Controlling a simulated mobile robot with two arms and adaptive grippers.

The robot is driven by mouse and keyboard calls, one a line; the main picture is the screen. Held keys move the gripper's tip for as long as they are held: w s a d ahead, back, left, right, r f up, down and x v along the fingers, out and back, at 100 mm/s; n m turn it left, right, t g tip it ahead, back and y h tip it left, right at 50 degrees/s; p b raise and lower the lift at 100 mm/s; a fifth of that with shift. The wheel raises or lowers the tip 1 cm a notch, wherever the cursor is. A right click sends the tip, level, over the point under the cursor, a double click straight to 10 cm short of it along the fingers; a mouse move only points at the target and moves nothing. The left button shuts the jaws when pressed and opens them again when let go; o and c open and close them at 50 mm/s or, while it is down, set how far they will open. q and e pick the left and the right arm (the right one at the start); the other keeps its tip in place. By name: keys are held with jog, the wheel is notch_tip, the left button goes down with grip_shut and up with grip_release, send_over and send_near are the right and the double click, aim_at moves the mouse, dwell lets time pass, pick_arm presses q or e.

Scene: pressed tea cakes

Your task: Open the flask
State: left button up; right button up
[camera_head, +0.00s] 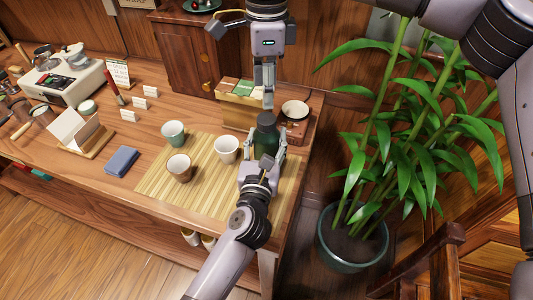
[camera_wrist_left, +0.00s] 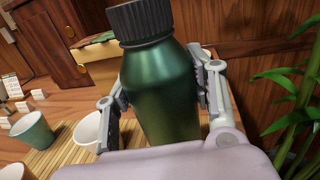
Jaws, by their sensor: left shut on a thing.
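The dark green flask (camera_head: 265,141) stands upright near the right end of the table, with its black ribbed cap (camera_wrist_left: 140,20) on. My left gripper (camera_head: 263,160) is shut around the flask's body, one finger on each side, as the left wrist view shows (camera_wrist_left: 162,95). My right gripper (camera_head: 268,98) points down just above the cap in the head view. Its fingers are seen nearly edge-on, so their gap is unclear. No right finger shows on the visible part of the cap in the left wrist view.
A bamboo mat (camera_head: 205,200) holds a green cup (camera_head: 173,133), a brown cup (camera_head: 179,168) and a white cup (camera_head: 226,149) left of the flask. A wooden box (camera_head: 240,108) stands behind. A potted plant (camera_head: 352,240) is right of the table.

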aim_at(267, 118)
pick_arm(q)
grip_shut()
pick_arm(e)
jog(key=m, duration=0.3)
jog(key=shift+m, duration=0.4)
jog(key=m, duration=2.2)
jog(key=shift+m, duration=0.3)
jog(key=m, duration=0.9)
jog(key=shift+f+m, duration=0.3)
jog(key=shift+f, duration=3.75)
jog(key=shift+c, duration=0.2)
